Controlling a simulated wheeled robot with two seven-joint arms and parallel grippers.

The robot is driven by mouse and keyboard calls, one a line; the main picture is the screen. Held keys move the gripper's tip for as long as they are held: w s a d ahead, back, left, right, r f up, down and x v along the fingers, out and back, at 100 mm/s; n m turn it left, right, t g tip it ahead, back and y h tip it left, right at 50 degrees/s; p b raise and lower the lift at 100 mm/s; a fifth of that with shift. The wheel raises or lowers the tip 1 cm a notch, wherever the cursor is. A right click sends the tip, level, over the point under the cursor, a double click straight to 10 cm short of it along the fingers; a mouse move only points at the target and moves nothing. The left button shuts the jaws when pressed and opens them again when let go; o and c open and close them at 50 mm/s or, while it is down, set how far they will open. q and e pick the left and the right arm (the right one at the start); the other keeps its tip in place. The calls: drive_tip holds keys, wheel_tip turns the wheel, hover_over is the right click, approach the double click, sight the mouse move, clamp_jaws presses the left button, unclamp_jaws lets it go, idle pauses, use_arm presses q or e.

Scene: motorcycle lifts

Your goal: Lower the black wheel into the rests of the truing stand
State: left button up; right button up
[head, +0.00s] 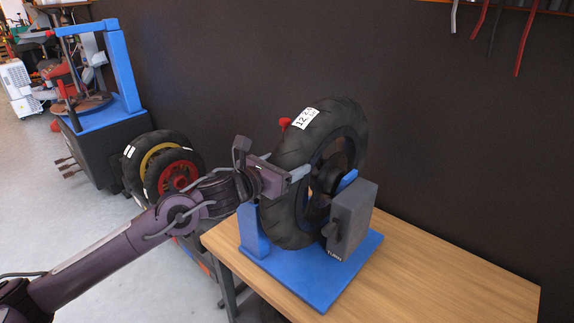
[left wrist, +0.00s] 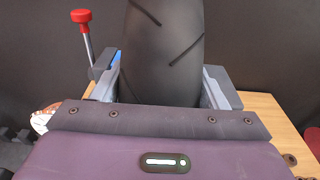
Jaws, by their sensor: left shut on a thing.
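The black wheel (head: 291,168) stands upright at the blue truing stand (head: 313,273), between its blue post on the left and the grey box (head: 351,220) on the right. A white label sits on top of its tyre. My left gripper (head: 297,172) is shut on the tyre from the near left side. In the left wrist view the tyre (left wrist: 162,50) fills the space between the two fingers. The wheel's middle shows near the stand's blue upper part, but I cannot tell whether its axle touches the rests. My right gripper is not in view.
The stand is on a wooden bench (head: 455,275), with free room to the right. A red-topped knob (head: 285,124) shows behind the wheel, and also in the left wrist view (left wrist: 81,17). Spare wheels (head: 172,170) and a blue machine (head: 122,65) stand at left. A dark wall lies behind.

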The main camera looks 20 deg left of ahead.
use_arm(q)
drive_tip(key=shift+f+b, duration=0.35)
drive_tip(key=shift+b, duration=0.2)
idle(0.9)
drive_tip(key=o, duration=2)
drive_tip(key=shift+a, duration=0.15)
drive_tip(key=shift+c, duration=0.2)
